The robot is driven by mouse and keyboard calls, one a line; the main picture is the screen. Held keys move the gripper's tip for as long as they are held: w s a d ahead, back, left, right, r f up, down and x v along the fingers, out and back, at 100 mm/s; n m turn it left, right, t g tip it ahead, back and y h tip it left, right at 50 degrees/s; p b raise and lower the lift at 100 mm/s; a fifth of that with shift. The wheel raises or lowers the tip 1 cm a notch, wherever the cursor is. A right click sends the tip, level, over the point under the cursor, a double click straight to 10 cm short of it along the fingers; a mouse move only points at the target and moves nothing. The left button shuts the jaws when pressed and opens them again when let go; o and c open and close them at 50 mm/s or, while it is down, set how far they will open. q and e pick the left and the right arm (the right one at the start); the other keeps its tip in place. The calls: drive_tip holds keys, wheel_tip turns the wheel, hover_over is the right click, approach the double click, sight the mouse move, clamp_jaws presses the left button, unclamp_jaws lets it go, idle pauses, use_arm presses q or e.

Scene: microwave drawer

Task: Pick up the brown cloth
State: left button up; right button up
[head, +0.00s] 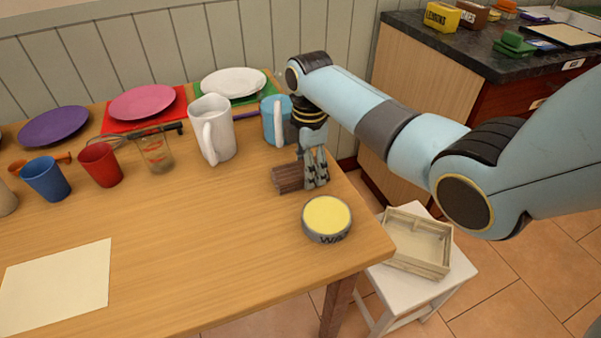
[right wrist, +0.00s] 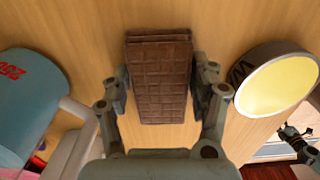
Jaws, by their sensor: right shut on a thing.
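The brown cloth (head: 288,178) is a folded block with a grid pattern, near the right end of the wooden table. It also shows in the right wrist view (right wrist: 160,80), between the two fingers. My right gripper (head: 316,182) is shut on the cloth, with one finger along each long side. In the right wrist view the gripper (right wrist: 160,92) points down at the table, and the cloth's far end sticks out past the fingertips. I cannot tell whether the cloth touches the table or is slightly above it. My left gripper is not in view.
A round tin with a yellow top (head: 326,218) stands close in front of the cloth. A blue mug (head: 274,122) and a white pitcher (head: 212,130) stand behind. Cups and plates fill the back left. A wooden tray (head: 447,262) sits on a white stool beside the table.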

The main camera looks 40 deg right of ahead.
drive_tip(key=shift+r, duration=0.4)
drive_tip(key=r, duration=0.2)
drive_tip(key=r+p, duration=0.1)
drive_tip(key=r, duration=0.1)
drive_tip(key=shift+s, duration=0.4)
drive_tip(key=s+r, duration=0.2)
drive_tip(key=s, duration=0.1)
drive_tip(key=s+r+p, duration=0.1)
drive_tip(key=s, duration=0.2)
drive_tip(key=s+a+r+p, duration=0.1)
drive_tip(key=s+r, duration=0.1)
drive_tip(key=s, duration=0.1)
drive_tip(key=shift+s+r, duration=0.3)
drive_tip(key=shift+s, duration=0.1)
drive_tip(key=shift+s+r, duration=0.3)
drive_tip(key=shift+s, duration=0.2)
